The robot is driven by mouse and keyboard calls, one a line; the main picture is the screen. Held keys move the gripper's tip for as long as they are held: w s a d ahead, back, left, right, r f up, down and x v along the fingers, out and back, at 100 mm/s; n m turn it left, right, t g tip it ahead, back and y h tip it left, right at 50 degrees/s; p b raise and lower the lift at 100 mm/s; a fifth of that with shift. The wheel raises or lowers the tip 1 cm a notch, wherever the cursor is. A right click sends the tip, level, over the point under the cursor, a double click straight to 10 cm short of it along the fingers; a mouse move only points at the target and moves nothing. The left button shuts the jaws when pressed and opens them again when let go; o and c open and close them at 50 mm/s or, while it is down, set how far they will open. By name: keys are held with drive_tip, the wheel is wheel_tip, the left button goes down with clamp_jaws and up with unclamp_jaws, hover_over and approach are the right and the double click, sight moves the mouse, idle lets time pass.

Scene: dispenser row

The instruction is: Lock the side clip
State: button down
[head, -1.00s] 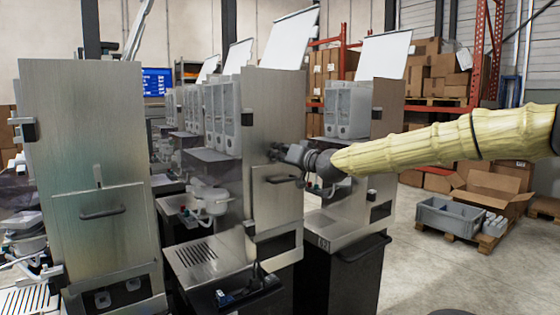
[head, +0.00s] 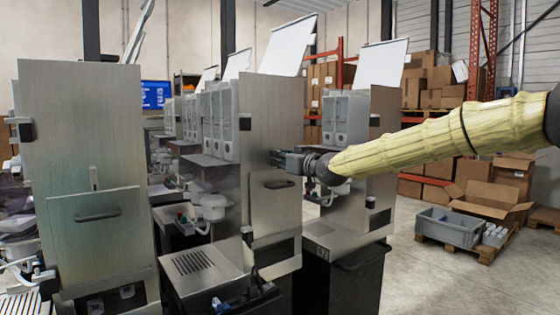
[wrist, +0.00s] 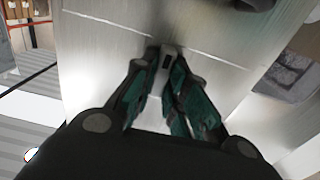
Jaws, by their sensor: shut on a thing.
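My gripper (head: 275,157) is at the front panel of the middle metal dispenser (head: 270,115), above its dark handle (head: 280,184). In the wrist view the fingertips (wrist: 167,72) are close together on a small grey catch (wrist: 168,50) with a dark slot, at the metal panel (wrist: 110,55). The fingers hide part of the catch, and I cannot tell its exact position. I cannot tell which of these is the side clip.
Another dispenser (head: 90,135) stands at the left, with a similar catch (head: 94,178) and a black edge clip (head: 26,132). A further dispenser (head: 350,215) stands close behind my gripper. A grey crate (head: 450,228) lies on a pallet at the right, where some floor is open.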

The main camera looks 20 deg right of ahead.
drive_tip(key=shift+f, duration=0.3)
drive_tip(key=c, duration=1.5)
unclamp_jaws()
drive_tip(key=shift+o, duration=0.3)
drive_tip(key=shift+r, duration=0.1)
drive_tip(key=shift+r, duration=0.1)
drive_tip(key=v, duration=1.2)
